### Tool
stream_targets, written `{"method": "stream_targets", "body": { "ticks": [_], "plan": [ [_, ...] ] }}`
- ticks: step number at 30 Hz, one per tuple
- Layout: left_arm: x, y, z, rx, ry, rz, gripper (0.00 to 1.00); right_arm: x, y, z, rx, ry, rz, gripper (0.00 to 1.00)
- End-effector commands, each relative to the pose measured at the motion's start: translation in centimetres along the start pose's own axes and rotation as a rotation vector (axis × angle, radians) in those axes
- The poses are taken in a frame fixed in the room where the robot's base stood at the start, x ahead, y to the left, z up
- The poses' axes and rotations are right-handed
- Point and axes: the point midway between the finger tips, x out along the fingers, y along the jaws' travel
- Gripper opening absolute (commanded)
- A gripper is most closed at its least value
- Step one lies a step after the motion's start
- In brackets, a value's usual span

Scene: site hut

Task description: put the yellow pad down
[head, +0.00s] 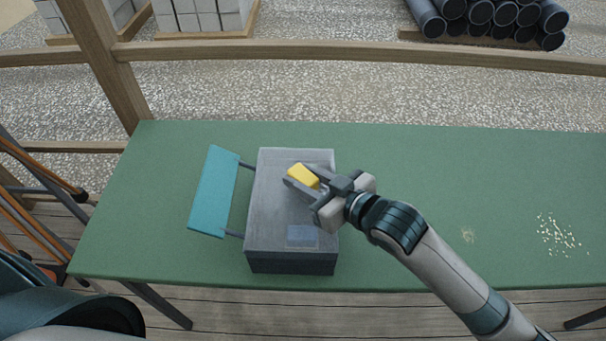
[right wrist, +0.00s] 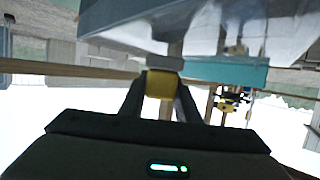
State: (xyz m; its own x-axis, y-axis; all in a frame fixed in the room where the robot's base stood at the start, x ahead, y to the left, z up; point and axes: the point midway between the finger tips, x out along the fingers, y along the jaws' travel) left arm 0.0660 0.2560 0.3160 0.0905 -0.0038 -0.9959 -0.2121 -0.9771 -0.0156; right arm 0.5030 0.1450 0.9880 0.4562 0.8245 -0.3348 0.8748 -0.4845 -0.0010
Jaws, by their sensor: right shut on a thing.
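The yellow pad (head: 302,176) is a small block held between the fingertips of my right gripper (head: 303,178). In the head view it shows over the top of a grey box (head: 275,210) on the green table. I cannot tell whether it touches the box. In the right wrist view the yellow pad (right wrist: 160,84) sits between the two dark fingers of the right gripper (right wrist: 161,92). My left gripper is not in view.
A teal panel (head: 214,192) on two dark rods sticks out from the box's left side. A pale patch (head: 303,236) lies on the box's front part. The green table (head: 430,165) is mostly clear to the right, with pale crumbs (head: 558,234) near its right end.

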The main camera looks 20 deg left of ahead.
Motion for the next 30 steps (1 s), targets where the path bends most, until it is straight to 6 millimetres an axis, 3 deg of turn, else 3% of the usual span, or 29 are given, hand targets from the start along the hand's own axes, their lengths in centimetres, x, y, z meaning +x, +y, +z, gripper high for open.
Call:
{"method": "stream_targets", "body": {
  "ticks": [5, 6, 8, 19, 25, 30],
  "plan": [
    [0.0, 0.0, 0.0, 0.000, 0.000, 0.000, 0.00, 0.1, 0.0, 0.2, 0.000, 0.000, 0.000, 0.04],
    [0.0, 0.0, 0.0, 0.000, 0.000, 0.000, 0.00, 0.1, 0.0, 0.2, 0.000, 0.000, 0.000, 0.34],
    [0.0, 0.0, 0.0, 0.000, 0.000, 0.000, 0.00, 0.1, 0.0, 0.2, 0.000, 0.000, 0.000, 0.48],
    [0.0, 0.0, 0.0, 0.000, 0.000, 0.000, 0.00, 0.0, 0.0, 0.0, -0.001, 0.001, 0.000, 0.48],
    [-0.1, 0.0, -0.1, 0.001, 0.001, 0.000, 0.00, -0.5, 0.0, -1.3, -0.002, 0.003, 0.000, 0.48],
    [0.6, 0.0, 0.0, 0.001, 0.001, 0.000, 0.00, -2.9, 0.0, -0.8, -0.001, 0.001, 0.000, 0.48]
  ]
}}
